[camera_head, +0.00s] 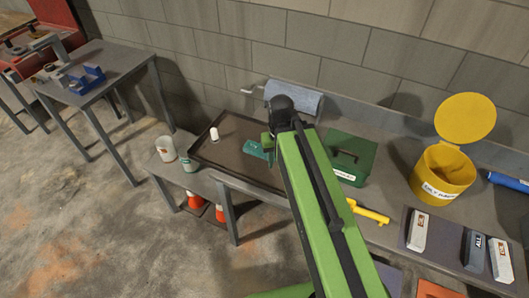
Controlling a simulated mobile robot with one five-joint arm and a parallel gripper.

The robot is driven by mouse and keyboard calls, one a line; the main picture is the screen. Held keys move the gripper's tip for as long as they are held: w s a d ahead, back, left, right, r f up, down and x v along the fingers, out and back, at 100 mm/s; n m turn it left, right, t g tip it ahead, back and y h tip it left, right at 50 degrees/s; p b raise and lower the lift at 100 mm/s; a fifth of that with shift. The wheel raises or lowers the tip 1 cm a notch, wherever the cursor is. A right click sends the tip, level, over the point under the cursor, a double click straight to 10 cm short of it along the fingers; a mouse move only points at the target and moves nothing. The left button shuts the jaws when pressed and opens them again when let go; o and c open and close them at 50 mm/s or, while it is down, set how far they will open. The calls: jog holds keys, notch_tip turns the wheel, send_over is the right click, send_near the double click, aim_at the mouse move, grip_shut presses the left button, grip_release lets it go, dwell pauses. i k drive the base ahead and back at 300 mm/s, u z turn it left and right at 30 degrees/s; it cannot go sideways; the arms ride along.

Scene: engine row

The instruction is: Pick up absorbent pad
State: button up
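A small teal piece (257,149), perhaps the absorbent pad, lies on the dark tray (228,163) at the middle of the bench. It is too small to identify for sure, and my arm covers part of the area to its right. My green arm reaches up from the bottom right, with its black joint above the tray. My gripper (267,142) points down by the teal piece. Its fingers are mostly hidden, and I cannot tell whether they touch the piece or are open.
A white cylinder (214,134) stands on the tray. A blue roll (294,100) is behind my arm by the wall. A green box (344,157), yellow bin (443,175) and yellow tool (368,212) are to the right. Tubs (166,148) stand left. Orange cones (196,199) sit below.

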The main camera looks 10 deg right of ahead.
aim_at(255, 148)
jog(key=z, duration=1.9)
jog(key=k, duration=1.55)
jog(key=u, duration=1.95)
jog(key=i, duration=1.7)
jog(key=u, duration=0.05)
